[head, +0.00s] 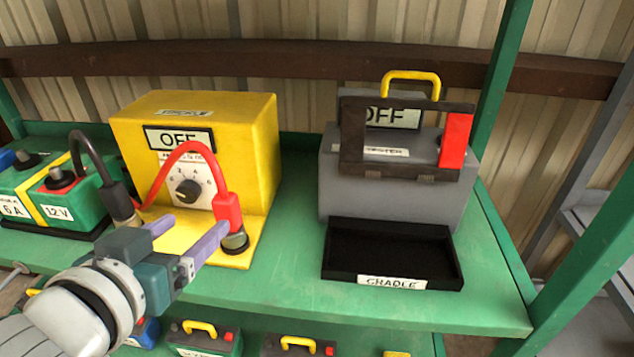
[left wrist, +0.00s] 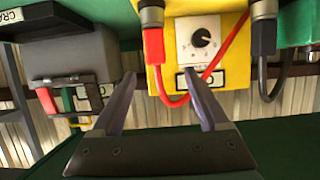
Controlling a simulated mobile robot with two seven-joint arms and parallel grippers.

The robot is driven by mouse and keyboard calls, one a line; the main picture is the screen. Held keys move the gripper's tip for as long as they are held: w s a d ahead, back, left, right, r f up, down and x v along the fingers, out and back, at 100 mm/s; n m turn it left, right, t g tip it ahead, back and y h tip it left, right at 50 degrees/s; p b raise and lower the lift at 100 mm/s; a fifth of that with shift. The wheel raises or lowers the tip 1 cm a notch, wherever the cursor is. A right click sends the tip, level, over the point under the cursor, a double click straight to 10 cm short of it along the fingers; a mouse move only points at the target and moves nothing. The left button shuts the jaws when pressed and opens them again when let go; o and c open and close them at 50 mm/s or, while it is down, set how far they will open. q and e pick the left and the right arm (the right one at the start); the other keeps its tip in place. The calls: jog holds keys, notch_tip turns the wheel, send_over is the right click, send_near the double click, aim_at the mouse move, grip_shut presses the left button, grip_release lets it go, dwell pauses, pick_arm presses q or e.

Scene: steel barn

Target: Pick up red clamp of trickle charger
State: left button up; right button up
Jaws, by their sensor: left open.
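The yellow trickle charger (head: 245,120) stands on the green shelf, with an OFF sign and a dial on its front. Its red clamp (head: 229,210) sits upright on a round metal post at the front right of the charger's base, with a red cable looping to it. My left gripper (head: 189,236) is open and empty, just in front of the charger, its right fingertip close to the red clamp. In the left wrist view the picture is upside down; the red clamp (left wrist: 154,50) shows beyond the gap between the fingertips (left wrist: 160,80). Contact cannot be told.
A black clamp (head: 119,202) on a black cable is left of the gripper. Green batteries (head: 95,207) stand at the left. A grey tester (head: 400,195) and black cradle tray (head: 335,270) are at the right. Green shelf posts (head: 503,80) bound the right side.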

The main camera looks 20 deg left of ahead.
aim_at(222, 212)
pick_arm(q)
jog(key=x, duration=0.2)
jog(key=f+b+x, duration=0.1)
jog(key=x, duration=0.1)
jog(key=shift+w+f, duration=0.1)
jog(key=shift+w, duration=0.15)
jog(key=shift+d+b+x, duration=0.1)
jog(key=shift+b+x, duration=0.4)
jog(key=shift+x, duration=0.9)
jog(key=shift+d+b+x, duration=0.15)
jog(key=shift+b+x, duration=0.3)
jog(key=shift+x, duration=0.9)
jog(key=shift+w, duration=0.1)
pick_arm(e)
notch_tip(222, 212, down, 4)
jog(key=shift+w+r, duration=0.1)
pick_arm(q)
jog(key=shift+c, duration=0.2)
grip_shut()
